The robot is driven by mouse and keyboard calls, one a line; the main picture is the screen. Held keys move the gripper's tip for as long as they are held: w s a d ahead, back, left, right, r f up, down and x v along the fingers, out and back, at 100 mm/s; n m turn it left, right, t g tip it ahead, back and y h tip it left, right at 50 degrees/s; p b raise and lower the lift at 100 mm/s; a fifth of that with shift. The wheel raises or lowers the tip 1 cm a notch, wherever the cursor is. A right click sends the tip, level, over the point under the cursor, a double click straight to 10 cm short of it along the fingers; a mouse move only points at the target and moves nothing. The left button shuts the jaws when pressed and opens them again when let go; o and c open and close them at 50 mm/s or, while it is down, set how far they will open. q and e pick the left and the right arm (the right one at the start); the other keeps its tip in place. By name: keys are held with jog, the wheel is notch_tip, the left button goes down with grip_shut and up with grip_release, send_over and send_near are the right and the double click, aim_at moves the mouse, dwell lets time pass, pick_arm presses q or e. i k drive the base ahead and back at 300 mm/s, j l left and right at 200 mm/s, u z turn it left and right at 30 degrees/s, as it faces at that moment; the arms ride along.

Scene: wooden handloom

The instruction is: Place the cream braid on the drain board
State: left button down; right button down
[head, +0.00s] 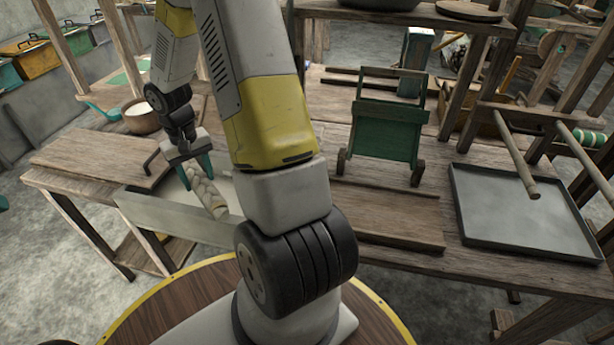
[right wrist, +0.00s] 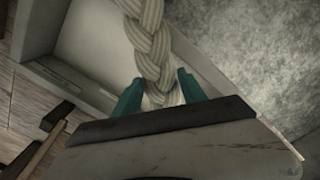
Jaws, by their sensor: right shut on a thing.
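The cream braid (head: 207,193) is a thick plaited rope in the head view, at or just above a pale grey open trough (head: 160,212). My right gripper (head: 195,168) is shut on one end of it with teal fingers. In the right wrist view the braid (right wrist: 148,35) runs up and away from between the fingers (right wrist: 158,92), across the trough's inside. I cannot tell whether it touches the trough. No surface is clearly recognisable as the drain board; a wooden board with raised edges (head: 385,205) lies right of my arm. My left gripper is not in view.
A dark shallow metal tray (head: 520,215) sits on the bench at right. A green wheeled stand (head: 388,130) stands behind the edged board. A wooden panel (head: 95,158) and a bowl (head: 140,118) are at left. Wooden rods (head: 515,150) overhang the tray. My arm hides the middle bench.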

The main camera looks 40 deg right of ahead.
aim_at(375, 210)
jog(key=k+l, duration=0.1)
jog(key=k, duration=1.05)
jog(key=k+l+z, duration=0.15)
jog(key=i+l+z, duration=0.45)
jog(key=k+l, duration=0.05)
